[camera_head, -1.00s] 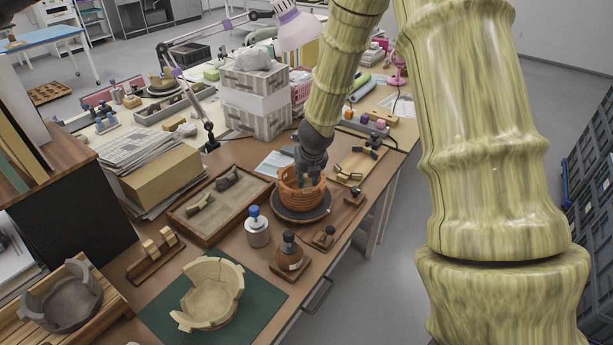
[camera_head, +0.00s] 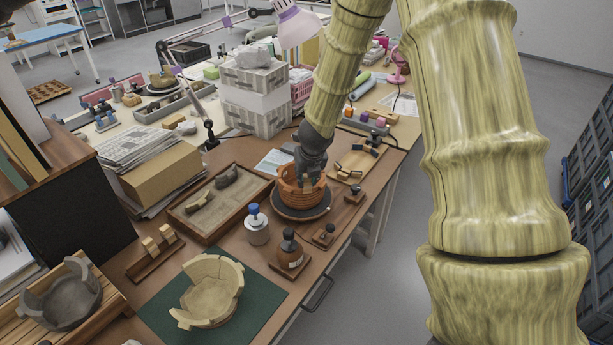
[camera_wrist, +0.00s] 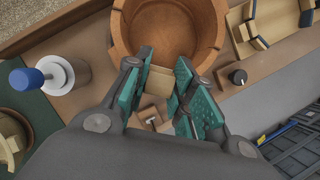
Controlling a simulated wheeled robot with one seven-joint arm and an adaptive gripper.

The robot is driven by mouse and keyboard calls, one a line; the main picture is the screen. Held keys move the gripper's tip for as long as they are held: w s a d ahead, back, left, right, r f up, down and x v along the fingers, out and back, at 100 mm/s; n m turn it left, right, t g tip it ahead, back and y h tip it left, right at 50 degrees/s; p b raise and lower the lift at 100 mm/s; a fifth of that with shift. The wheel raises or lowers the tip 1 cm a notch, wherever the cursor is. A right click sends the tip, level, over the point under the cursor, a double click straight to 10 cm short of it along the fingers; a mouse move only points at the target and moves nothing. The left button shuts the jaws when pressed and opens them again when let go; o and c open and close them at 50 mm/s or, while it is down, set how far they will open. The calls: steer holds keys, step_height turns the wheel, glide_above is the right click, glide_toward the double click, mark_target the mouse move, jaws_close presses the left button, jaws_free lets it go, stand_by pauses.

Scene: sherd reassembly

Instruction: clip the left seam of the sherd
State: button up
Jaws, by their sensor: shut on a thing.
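The terracotta pot (camera_head: 291,195) stands on a dark round turntable (camera_head: 303,215) near the table's right edge. It also shows at the top of the wrist view (camera_wrist: 123,32), with its open mouth towards me. My gripper (camera_wrist: 160,80) has its teal fingers shut on a small tan wooden clip (camera_wrist: 159,84). The clip is at the near rim of the pot wall; whether it grips the wall cannot be told. In the head view my gripper (camera_head: 308,172) is over the pot and partly hides it. The sherd and its left seam cannot be made out.
A tray (camera_head: 372,175) with wooden clips lies right of the pot. A sand tray (camera_head: 207,239) lies to the left. A pale broken bowl (camera_head: 213,290) sits on a green mat (camera_head: 262,308).

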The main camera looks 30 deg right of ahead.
steer(key=shift+f+b, duration=0.45)
steer(key=shift+f, duration=0.45)
stand_by(1.5)
stand_by(0.4)
steer(key=o, duration=0.8)
steer(key=shift+v, duration=5.95)
steer(key=shift+r, duration=0.1)
